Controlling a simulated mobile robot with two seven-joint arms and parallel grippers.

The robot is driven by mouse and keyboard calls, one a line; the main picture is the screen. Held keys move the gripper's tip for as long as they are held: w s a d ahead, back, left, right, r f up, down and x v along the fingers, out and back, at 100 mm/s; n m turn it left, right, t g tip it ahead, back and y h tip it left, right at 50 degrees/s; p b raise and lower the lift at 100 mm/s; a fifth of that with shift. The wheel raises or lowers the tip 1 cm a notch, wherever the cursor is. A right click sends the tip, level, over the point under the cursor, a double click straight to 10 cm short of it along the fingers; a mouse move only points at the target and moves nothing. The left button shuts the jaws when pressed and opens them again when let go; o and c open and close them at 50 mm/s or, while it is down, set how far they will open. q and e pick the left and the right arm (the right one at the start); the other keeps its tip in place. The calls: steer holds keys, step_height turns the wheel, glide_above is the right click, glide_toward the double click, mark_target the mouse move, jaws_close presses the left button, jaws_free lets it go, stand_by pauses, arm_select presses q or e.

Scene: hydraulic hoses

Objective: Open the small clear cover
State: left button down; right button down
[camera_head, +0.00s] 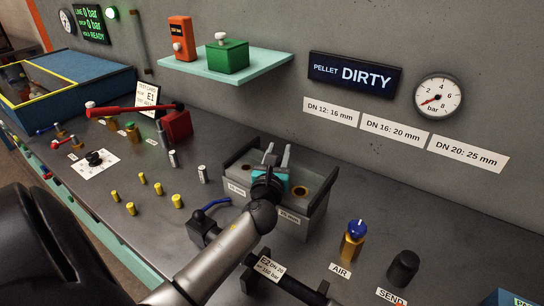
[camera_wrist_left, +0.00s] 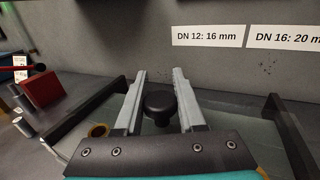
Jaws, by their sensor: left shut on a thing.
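My left gripper (camera_head: 277,154) reaches over a grey box (camera_head: 302,222) with gold-rimmed holes and size labels on the bench. In the left wrist view its two grey fingers (camera_wrist_left: 159,84) stand on either side of a round black knob (camera_wrist_left: 158,104), shut on it. A faint see-through panel (camera_wrist_left: 225,108) around the knob, between dark side bars, looks like the small clear cover; its edges are hard to make out. I cannot tell whether the cover is lifted. My right gripper is not in view.
A blue-capped AIR valve (camera_head: 354,241) and a black SEND knob (camera_head: 403,268) stand right of the box. Several yellow pellets (camera_head: 158,188) lie to the left, near a red-handled press (camera_head: 177,125). The wall with a gauge (camera_head: 438,97) rises behind.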

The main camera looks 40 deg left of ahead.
arm_select(q)
steer(key=shift+w+a, duration=0.1)
steer(key=shift+w, duration=1.15)
steer(key=c, duration=0.5)
jaws_free()
steer(key=shift+s, duration=0.1)
steer(key=v, duration=1.5)
steer(key=shift+s+p, duration=0.1)
steer(key=shift+p, duration=0.2)
